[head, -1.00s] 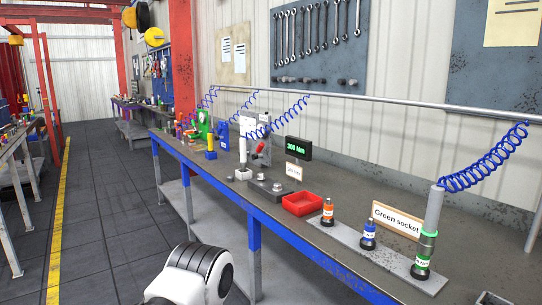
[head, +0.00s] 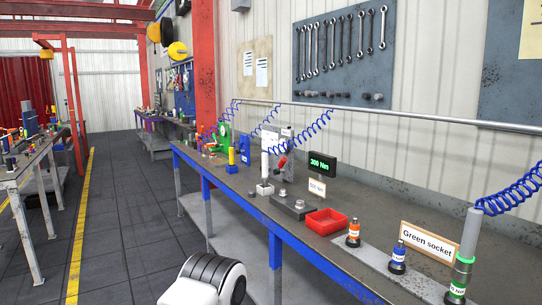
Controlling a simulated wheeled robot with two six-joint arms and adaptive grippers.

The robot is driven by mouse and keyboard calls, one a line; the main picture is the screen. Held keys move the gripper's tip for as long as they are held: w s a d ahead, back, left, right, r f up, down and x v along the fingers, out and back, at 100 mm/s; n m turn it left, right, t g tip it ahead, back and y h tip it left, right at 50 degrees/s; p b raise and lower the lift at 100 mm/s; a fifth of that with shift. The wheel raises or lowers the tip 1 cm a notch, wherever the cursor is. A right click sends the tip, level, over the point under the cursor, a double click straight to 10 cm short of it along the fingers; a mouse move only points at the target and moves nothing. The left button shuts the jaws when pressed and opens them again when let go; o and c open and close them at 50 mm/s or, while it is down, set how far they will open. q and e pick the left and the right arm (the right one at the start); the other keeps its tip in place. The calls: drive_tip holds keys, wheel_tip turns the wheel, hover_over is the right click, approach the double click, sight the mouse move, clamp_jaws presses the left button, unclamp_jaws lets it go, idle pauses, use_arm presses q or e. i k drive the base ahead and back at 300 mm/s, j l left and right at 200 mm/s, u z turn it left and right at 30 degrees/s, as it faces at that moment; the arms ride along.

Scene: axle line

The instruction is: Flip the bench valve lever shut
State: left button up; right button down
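A small red lever (head: 282,163) shows on a pale grey unit (head: 285,140) at the back of the long workbench, right of the white upright tool. It looks tilted; whether it is the bench valve's lever, and whether open or shut, is too small to tell. The workbench (head: 349,190) has a dark top and a blue front edge. A white, rounded part of my own arm shows at the bottom of the head view. Neither of my grippers is in view, and both are well apart from the lever in what shows.
On the bench stand a red tray (head: 326,222), a green-lit display (head: 322,168), a grey plate (head: 380,257) with coloured sockets and a "Green socket" sign (head: 428,243). Blue coiled hoses (head: 312,126) hang from a rail. The dark floor (head: 135,230) left of the bench is clear.

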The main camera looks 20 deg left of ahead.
sight(282, 164)
drive_tip(key=i+j+u, duration=0.15)
drive_tip(key=i+j, duration=0.3)
drive_tip(key=i+j+u, duration=0.15)
drive_tip(key=i+j, duration=0.35)
drive_tip(key=i+j+u, duration=0.15)
drive_tip(key=i+j, duration=0.35)
drive_tip(key=i+j+u, duration=0.15)
drive_tip(key=i+j, duration=0.2)
drive_tip(key=i, duration=0.15)
drive_tip(key=i+j+u, duration=0.2)
drive_tip(key=i, duration=0.35)
drive_tip(key=j, duration=0.1)
